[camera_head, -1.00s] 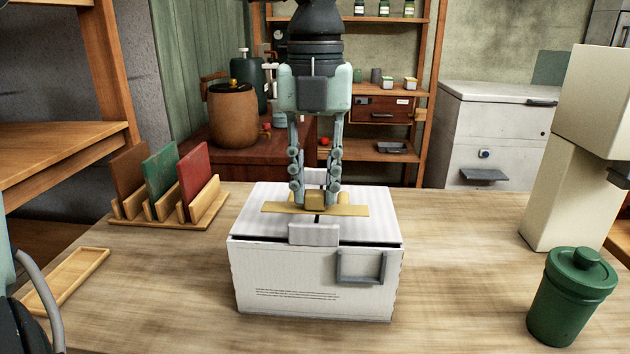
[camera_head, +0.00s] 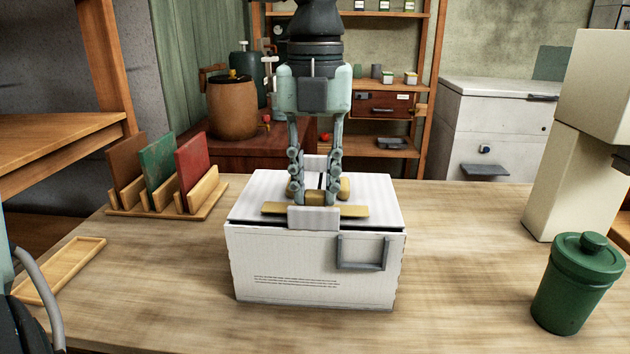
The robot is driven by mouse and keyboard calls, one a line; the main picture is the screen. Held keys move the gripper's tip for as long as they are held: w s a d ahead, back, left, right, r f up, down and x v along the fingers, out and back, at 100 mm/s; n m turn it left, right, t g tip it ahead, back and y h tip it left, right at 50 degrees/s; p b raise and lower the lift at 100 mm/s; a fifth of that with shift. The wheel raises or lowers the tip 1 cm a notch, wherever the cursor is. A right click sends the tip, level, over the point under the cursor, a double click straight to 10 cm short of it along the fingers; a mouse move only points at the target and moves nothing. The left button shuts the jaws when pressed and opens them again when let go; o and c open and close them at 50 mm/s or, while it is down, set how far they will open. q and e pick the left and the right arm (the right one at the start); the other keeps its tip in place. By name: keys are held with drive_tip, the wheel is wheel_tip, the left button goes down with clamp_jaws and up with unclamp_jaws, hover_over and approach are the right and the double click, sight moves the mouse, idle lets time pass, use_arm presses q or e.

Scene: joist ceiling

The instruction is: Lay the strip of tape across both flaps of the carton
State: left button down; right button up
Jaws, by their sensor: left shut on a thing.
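The white carton (camera_head: 310,270) stands on the table in the middle, its two top flaps (camera_head: 372,190) lying nearly flat. A dark seam between them shows behind my left gripper. The tan strip of tape (camera_head: 352,211) lies crosswise over the seam near the carton's front edge, behind a pale front tab (camera_head: 313,219). My left gripper (camera_head: 316,197), pointing down from above, is shut on the strip's raised middle block. Whether the strip touches the flaps I cannot tell. A tan knob (camera_head: 345,187) shows on the right flap, behind the fingers. My right gripper is not in view.
A wooden rack (camera_head: 168,207) with brown, green and red panels stands at the left, an empty wooden tray (camera_head: 60,270) in front of it. A green lidded jar (camera_head: 577,285) and cream blocks (camera_head: 570,195) stand at the right. Table beside the carton is clear.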

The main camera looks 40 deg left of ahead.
use_arm(q)
drive_tip(key=shift+f+b, duration=0.35)
drive_tip(key=shift+b, duration=0.05)
drive_tip(key=c, duration=1.2)
unclamp_jaws()
drive_tip(key=shift+r, duration=0.15)
wheel_tip(320, 180, up, 12)
drive_tip(key=shift+f, duration=0.1)
